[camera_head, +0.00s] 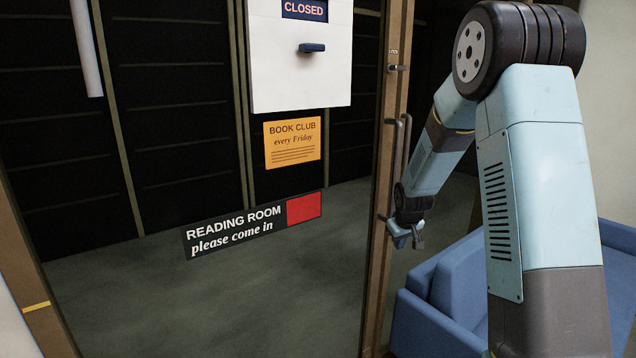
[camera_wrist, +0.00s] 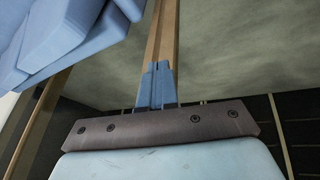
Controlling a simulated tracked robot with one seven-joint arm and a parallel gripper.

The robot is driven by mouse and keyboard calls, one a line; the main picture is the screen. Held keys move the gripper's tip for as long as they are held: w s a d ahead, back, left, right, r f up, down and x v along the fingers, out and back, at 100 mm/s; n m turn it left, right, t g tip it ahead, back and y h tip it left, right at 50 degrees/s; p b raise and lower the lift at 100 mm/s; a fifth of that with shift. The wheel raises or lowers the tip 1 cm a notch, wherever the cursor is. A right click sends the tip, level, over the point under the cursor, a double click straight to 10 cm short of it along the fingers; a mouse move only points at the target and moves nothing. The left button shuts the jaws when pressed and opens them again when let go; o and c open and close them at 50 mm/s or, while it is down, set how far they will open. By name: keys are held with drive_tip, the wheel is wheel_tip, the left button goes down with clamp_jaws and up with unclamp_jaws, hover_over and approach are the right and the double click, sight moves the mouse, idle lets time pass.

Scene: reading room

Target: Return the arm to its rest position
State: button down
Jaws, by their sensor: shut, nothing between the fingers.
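My arm, pale blue with dark joints, reaches in from the right of the head view, bends at a high elbow and hangs down at the far end. My gripper (camera_head: 407,243) is at its tip, low, in front of the wooden door frame and near the dark door handle (camera_head: 398,170). I cannot tell whether it touches the frame. In the wrist view the two blue fingers of my gripper (camera_wrist: 157,68) lie together, shut, with nothing between them. A wooden strip (camera_wrist: 162,28) runs beyond the fingertips.
A glass door (camera_head: 320,285) fills the left and middle, with a white panel reading CLOSED (camera_head: 285,80), an orange book club notice (camera_head: 292,142) and a READING ROOM sign (camera_head: 235,232). A blue armchair (camera_head: 440,300) stands at lower right, close beside my arm; blue upholstery (camera_wrist: 65,35) also shows in the wrist view.

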drive_tip(key=s+r+m, duration=0.2)
drive_tip(key=s+r, duration=1.5)
drive_tip(key=r, duration=0.2)
drive_tip(key=s+r, duration=0.2)
drive_tip(key=s, duration=0.9)
drive_tip(key=s+a+r+m, duration=0.1)
drive_tip(key=s+r, duration=0.2)
drive_tip(key=s, duration=0.8)
drive_tip(key=shift+s+a+m+t, duration=0.2)
drive_tip(key=shift+s+m+t, duration=0.1)
drive_tip(key=shift+s+t, duration=0.1)
